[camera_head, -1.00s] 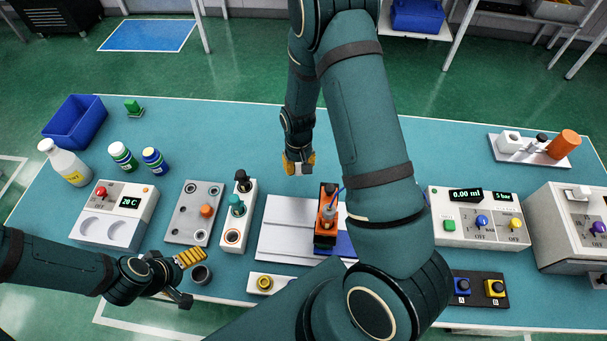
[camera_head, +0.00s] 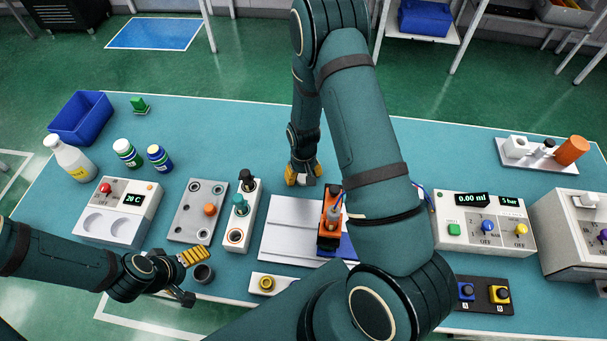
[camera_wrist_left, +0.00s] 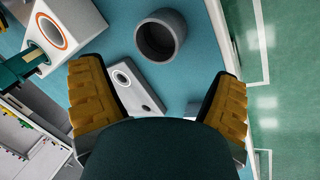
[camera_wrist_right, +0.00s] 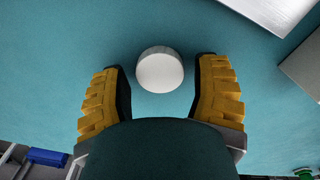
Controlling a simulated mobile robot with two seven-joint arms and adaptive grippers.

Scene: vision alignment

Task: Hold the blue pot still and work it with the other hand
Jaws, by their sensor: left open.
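A blue jar with a pale lid (camera_head: 159,158) stands upright at the back left of the bench, beside a green-labelled jar with a white lid (camera_head: 127,153). It is the closest match to a blue pot; I cannot tell for sure. My left gripper (camera_head: 192,277) is open at the front edge, near a dark grey cup (camera_head: 203,273). The cup (camera_wrist_left: 160,37) lies beyond its fingers in the left wrist view. My right gripper (camera_head: 303,174) is open, pointing down behind the white plate. A round white top (camera_wrist_right: 160,70) shows between and beyond its fingers.
A blue bin (camera_head: 82,119) and a white bottle (camera_head: 70,158) stand at the left. A dial unit (camera_head: 485,224) is at the right. A white plate (camera_head: 285,232) and an orange device (camera_head: 330,222) are central, partly behind my right arm.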

